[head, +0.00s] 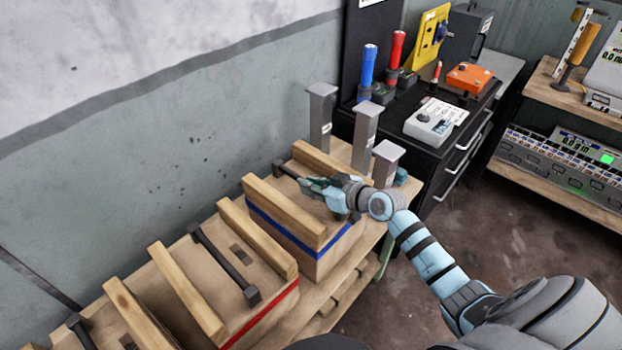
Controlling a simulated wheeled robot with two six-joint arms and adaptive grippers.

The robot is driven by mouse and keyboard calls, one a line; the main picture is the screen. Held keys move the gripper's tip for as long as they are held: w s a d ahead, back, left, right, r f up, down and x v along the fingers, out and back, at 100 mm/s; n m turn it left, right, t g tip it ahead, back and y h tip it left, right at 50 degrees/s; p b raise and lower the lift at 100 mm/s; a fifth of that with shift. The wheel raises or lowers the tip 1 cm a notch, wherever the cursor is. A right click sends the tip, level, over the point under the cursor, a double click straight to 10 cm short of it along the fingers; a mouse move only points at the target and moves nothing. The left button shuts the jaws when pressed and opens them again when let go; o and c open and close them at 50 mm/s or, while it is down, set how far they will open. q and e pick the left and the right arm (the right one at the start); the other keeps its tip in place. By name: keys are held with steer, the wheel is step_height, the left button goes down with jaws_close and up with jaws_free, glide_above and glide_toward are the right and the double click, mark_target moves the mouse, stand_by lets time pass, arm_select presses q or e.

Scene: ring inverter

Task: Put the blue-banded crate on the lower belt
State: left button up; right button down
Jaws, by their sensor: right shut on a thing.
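The blue-banded crate (312,260) stands on a wooden bench in the middle of the head view. It is a wooden box with a blue stripe around its side, two pale slats on top and a dark handle bar (284,169) between them. My right gripper (318,188) reaches in from the right and is shut on this handle bar. The gripper and wrist hide part of the bar and the crate's top. I cannot make out a lower belt for certain. My left gripper is not in view.
A red-banded crate (262,318) stands close beside the blue-banded one, with another crate at the lower left. Grey posts (365,135) rise behind. A black drawer cabinet (462,150) with tools stands at the back. The floor (480,245) is clear at right.

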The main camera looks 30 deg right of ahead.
steer(key=shift+r, duration=0.15)
steer(key=c, duration=1.9)
jaws_free()
steer(key=shift+c, duration=0.2)
steer(key=o, duration=0.3)
steer(key=shift+o, duration=0.3)
steer(key=shift+s, duration=0.15)
